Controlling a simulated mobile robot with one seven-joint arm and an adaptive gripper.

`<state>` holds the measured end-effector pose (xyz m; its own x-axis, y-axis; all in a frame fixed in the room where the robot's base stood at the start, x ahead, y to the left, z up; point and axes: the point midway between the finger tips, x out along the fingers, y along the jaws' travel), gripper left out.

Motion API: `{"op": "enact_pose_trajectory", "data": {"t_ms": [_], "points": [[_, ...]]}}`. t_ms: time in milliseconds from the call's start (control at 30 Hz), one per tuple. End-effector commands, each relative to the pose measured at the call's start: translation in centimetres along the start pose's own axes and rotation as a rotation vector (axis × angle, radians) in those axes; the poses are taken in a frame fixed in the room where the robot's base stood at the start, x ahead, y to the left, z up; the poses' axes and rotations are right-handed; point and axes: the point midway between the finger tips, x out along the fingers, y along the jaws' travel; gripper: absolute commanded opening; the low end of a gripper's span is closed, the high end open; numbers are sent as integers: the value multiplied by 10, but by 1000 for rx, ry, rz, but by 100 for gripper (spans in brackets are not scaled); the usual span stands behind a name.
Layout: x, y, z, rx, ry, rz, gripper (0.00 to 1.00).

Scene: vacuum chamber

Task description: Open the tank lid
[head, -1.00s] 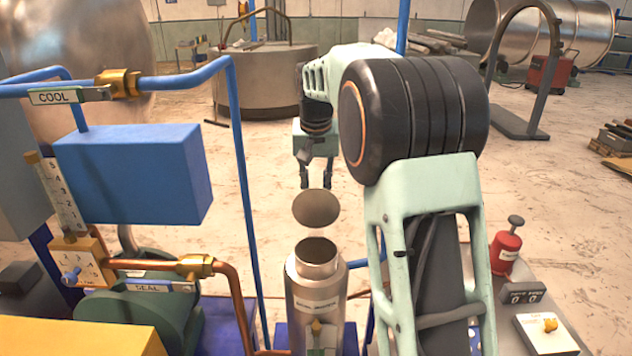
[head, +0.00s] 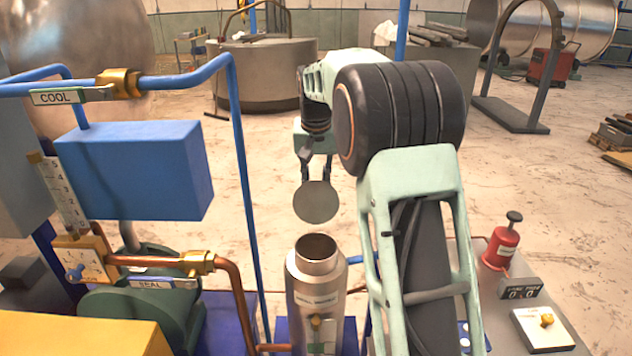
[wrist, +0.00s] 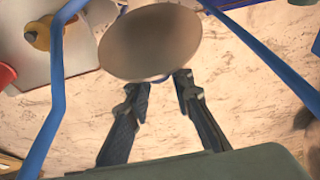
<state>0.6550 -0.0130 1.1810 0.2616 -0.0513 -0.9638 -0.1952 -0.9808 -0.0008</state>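The tank is an upright metal cylinder (head: 316,292) with a label and an open round mouth, at the bottom middle of the head view. Its lid, a plain grey round disc (head: 316,203), stands steeply tilted above and behind the mouth, clear of the rim. My gripper (head: 317,178) points down just behind the lid's upper edge, its two fingers apart. In the wrist view the lid (wrist: 150,42) lies at the fingertips (wrist: 161,80); its lower edge meets or overlaps them, and I cannot tell whether they touch.
Blue pipes (head: 243,180) and a blue box (head: 135,170) stand left of the tank. A copper pipe (head: 236,290) runs close to its left side. A red bottle-like object (head: 502,246) and a small counter (head: 520,290) stand at the right. Open floor lies behind.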

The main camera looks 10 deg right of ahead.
Motion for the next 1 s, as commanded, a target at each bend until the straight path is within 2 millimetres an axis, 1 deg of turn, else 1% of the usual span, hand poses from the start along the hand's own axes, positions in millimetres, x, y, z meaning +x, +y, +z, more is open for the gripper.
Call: {"op": "enact_pose_trajectory", "data": {"t_ms": [33,167,433,533,667,900,1000], "points": [[2,1,0,0,0,1,25],[2,1,0,0,-1,1,39],[0,0,1,0,-2,1,39],[-6,0,0,0,0,0,39],[-25,0,0,0,2,0,39],[-77,0,0,0,3,0,39],[-95,0,0,0,2,0,39]]}}
